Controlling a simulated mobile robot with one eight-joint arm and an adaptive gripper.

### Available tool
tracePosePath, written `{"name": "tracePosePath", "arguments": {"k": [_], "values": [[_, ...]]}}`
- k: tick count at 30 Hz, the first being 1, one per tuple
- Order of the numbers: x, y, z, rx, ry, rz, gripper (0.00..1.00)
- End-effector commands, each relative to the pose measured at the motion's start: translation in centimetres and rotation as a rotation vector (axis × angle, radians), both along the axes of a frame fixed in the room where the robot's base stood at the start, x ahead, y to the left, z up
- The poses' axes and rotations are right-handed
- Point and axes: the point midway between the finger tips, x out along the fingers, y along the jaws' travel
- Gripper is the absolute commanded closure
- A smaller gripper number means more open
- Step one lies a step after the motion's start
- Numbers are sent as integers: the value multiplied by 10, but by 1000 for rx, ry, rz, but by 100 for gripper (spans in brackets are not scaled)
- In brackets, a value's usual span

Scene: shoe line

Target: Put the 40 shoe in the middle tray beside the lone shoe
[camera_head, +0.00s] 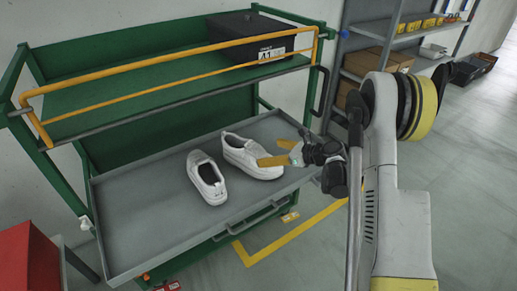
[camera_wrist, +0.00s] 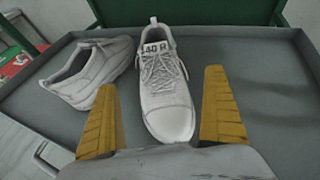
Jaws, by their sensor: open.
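The 40 shoe, white with laces and a "40 R" tongue label, rests upright in the grey tray (camera_head: 135,215). It shows at centre in the wrist view (camera_wrist: 165,90) and as the right shoe in the head view (camera_head: 252,157). The lone shoe (camera_head: 206,180), also white, sits beside it, left of it in the wrist view (camera_wrist: 92,72) and facing the other way. My gripper (camera_head: 270,155) is open at the 40 shoe's toe end. Its yellow fingers (camera_wrist: 160,108) stand on either side of the toe; I see no grip on it.
A green rack frames the tray, with an upper shelf (camera_head: 130,98) and yellow rail (camera_head: 165,92) above it. A black box (camera_head: 258,38) labelled 41 sits on that shelf. A red box (camera_head: 28,258) stands at lower left. The tray's left part is bare.

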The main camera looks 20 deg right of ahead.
Motion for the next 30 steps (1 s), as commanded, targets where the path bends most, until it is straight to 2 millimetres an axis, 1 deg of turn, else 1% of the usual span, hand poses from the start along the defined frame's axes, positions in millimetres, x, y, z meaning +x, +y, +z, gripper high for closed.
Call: {"name": "tracePosePath", "arguments": {"k": [1, 6, 8, 10, 11, 14, 16, 18, 20, 21, 23, 24, 26, 27, 29, 30], "values": [[-6, -6, 6, 0, 0, -3, 0], [-19, -16, 12, -4, -1, 1, 0], [-21, -15, 17, -21, -6, 9, 0], [-24, -10, 28, -79, -23, 34, 0], [-26, -7, 34, -116, -33, 52, 0], [-38, 9, 65, -295, -87, 138, 0], [-52, 23, 89, -453, -137, 224, 0], [-71, 35, 111, -616, -190, 319, 0], [-91, 44, 128, -753, -236, 407, 0], [-104, 50, 139, -843, -267, 467, 0], [-127, 57, 153, -975, -315, 564, 0], [-143, 62, 161, -1063, -348, 632, 0], [-168, 67, 172, -1191, -397, 735, 0], [-185, 69, 178, -1275, -430, 808, 0], [-211, 71, 185, -1400, -480, 920, 0], [-228, 72, 189, -1480, -514, 998, 0]]}}
